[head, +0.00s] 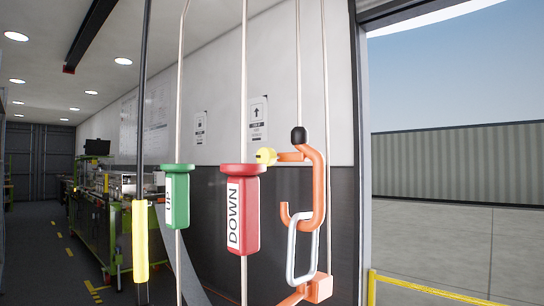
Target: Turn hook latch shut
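An orange hook (318,185) hangs from a cord under a black ball stop (298,135). Its curved lower end holds a silver chain link (291,250). A yellow knob (266,156) sits at the left end of an orange bar near the hook's top; whether this is the latch I cannot tell for sure. Below, the link meets an orange block (319,288) at the bottom edge of the head view. Neither of my grippers is in view.
A green UP handle (177,195) and a red DOWN handle (240,210) hang on cords left of the hook. A black pole with a yellow grip (140,240) stands further left. A green-framed workbench (100,215) is behind. A yellow rail (420,288) stands outside the open doorway.

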